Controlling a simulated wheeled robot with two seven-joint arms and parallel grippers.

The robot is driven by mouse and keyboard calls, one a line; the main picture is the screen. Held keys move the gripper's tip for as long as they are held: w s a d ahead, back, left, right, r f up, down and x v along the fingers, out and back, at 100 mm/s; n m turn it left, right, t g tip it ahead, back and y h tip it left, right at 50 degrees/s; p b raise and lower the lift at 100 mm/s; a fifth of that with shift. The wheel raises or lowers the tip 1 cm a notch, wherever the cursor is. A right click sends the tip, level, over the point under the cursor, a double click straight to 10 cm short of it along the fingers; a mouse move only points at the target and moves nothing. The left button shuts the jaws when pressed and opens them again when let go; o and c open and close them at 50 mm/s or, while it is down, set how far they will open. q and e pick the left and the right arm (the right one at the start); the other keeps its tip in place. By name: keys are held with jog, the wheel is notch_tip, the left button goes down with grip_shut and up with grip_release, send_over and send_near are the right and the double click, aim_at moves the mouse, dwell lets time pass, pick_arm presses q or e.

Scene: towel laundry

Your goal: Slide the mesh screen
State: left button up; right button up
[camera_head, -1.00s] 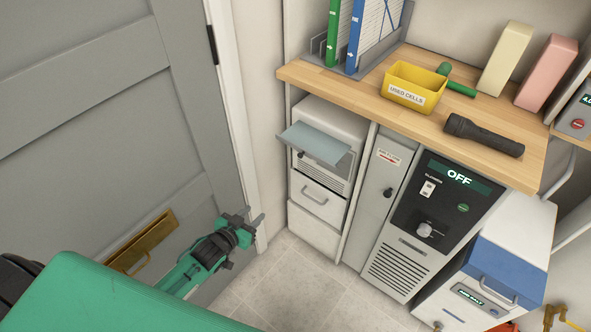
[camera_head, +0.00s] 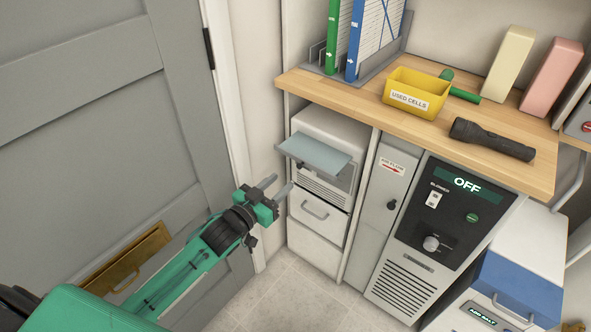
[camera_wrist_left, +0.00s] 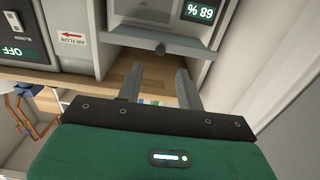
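No mesh surface is clear enough to name with certainty. My right gripper is out of view.
A wooden counter (camera_head: 400,115) overhangs the units and holds a yellow used cells bin (camera_head: 417,93) and a black flashlight (camera_head: 492,139). The blower panel (camera_head: 445,215) reads OFF. A grey door (camera_head: 90,120) stands left. Some floor (camera_head: 290,295) is clear.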

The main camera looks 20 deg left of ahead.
aim_at(298, 167)
pick_arm(q)
jog(key=x, duration=0.7)
jog(key=shift+w+d+f, duration=0.1)
jog(key=shift+w, duration=0.3)
grip_shut()
